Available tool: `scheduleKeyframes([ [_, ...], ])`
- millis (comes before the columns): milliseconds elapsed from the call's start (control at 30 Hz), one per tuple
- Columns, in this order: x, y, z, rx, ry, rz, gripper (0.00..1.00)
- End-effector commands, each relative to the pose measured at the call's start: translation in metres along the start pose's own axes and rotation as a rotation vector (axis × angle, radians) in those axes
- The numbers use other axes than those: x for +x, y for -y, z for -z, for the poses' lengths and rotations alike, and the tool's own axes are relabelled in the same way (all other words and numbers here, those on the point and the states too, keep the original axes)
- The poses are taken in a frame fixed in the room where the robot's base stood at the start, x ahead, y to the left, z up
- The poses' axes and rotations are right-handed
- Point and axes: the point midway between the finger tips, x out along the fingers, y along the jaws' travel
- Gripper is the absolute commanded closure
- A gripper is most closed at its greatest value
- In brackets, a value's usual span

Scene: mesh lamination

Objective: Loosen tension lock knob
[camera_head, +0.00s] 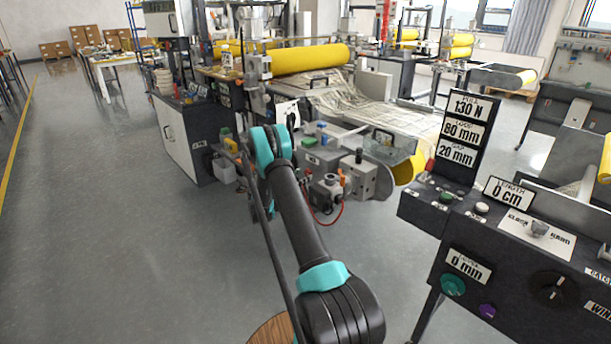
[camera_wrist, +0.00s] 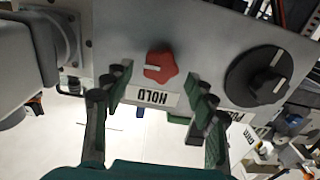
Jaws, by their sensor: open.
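A red lobed knob (camera_wrist: 161,65) with a white line on it sits on a grey panel (camera_wrist: 205,35) in the wrist view. A label (camera_wrist: 150,97) reading HOLD, upside down in this view, is beside it. My gripper (camera_wrist: 163,87) is open, its green-padded fingers on either side of the label and knob. The fingertips appear apart from the knob; exact depth is unclear. In the head view my arm reaches toward the machine, and neither the red knob nor my fingertips can be made out clearly.
A large black dial (camera_wrist: 257,76) with a white pointer is right of the red knob. A grey housing (camera_wrist: 32,55) is at the left. In the head view, a control console (camera_head: 500,250) stands at the right, and the floor (camera_head: 120,220) at left is clear.

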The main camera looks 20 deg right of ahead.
Motion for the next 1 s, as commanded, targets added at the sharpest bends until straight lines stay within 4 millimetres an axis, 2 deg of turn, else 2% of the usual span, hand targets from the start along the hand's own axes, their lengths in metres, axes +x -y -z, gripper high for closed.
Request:
scheduleKeyframes([
  [100,0.015,0.0,0.0,0.0,0.0,0.0,0.43],
  [200,0.021,0.0,0.0,0.0,0.0,0.0,0.43],
  [567,0.024,0.0,0.0,0.0,0.0,0.001,0.44],
  [900,0.024,0.0,0.0,0.0,0.0,0.001,0.87],
  [967,0.024,0.0,0.0,0.0,0.0,0.001,0.93],
  [1000,0.024,0.0,0.0,0.0,0.0,0.001,0.93],
])
